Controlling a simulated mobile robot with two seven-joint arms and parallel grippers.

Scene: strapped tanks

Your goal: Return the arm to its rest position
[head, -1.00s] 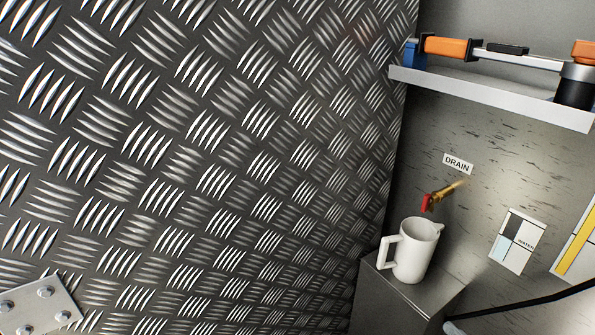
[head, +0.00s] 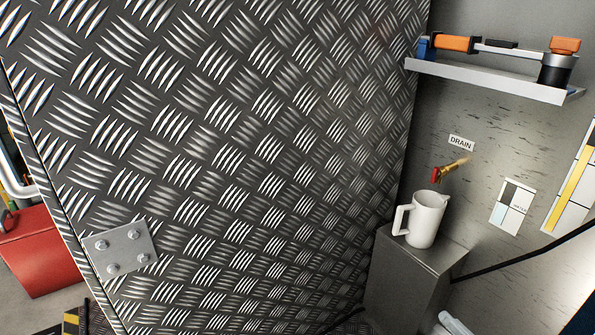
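Neither of my grippers shows in the head view. A large diamond-plate metal panel (head: 230,150) fills the left and middle of the view and hides what is behind it. A white pitcher (head: 427,219) stands upright on a grey metal stand (head: 415,280), below a brass drain tap (head: 452,170) with a red handle. A DRAIN label (head: 461,143) is on the wall above the tap.
A wall shelf (head: 490,80) at the upper right holds an orange and blue tool (head: 455,43) and a black cylinder with an orange top (head: 556,66). A red container (head: 38,250) stands at the lower left. A dark cable (head: 530,255) crosses at right.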

